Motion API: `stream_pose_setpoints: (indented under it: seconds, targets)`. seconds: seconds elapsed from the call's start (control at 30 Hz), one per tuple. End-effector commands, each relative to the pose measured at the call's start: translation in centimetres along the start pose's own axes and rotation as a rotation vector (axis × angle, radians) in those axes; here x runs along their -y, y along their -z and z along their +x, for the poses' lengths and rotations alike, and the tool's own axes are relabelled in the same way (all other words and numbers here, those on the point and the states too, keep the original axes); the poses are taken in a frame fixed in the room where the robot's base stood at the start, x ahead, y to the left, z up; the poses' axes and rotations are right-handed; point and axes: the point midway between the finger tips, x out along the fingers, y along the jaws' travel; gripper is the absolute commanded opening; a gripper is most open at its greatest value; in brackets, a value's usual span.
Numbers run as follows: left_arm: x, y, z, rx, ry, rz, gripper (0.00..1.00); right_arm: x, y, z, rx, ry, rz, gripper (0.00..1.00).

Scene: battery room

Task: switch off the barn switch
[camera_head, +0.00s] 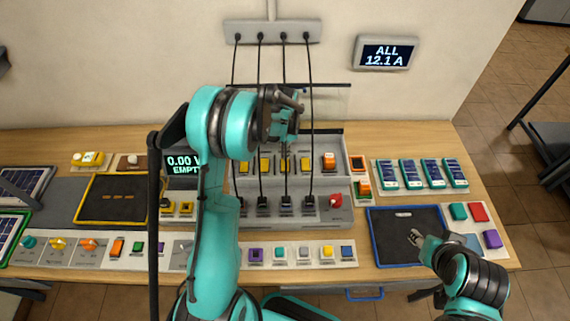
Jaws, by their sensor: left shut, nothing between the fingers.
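No label reading barn can be made out, so I cannot tell which switch is the barn switch. A row of yellow switches (304,164) stands on the grey panel (335,177) at the table's middle, with an orange switch (329,160) at the row's right end. Part of the row is hidden behind my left arm. My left gripper (297,104) is shut and empty, raised in front of the hanging black cables, above the panel in the picture. My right gripper (416,237) is over the blue-edged dark mat (390,222); its fingers are too small to judge.
A red knob (335,199) and another orange switch (363,187) sit right of the black plugs. Small coloured switches (326,251) line the front. Solar panels (432,174) lie at right. A wall display (387,55) reads ALL 12.1 A; another display (183,162) reads 0.00 V EMPTY.

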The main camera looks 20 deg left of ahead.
Motion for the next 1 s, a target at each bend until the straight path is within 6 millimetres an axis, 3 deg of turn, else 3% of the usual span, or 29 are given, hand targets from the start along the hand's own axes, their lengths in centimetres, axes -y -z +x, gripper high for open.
stream_pose_setpoints:
  seconds: [1.0]
  targets:
    - [0.00,0.01,0.89,0.000,0.000,0.000,0.00,0.00,-0.45,0.63,0.000,0.000,0.000,0.40]
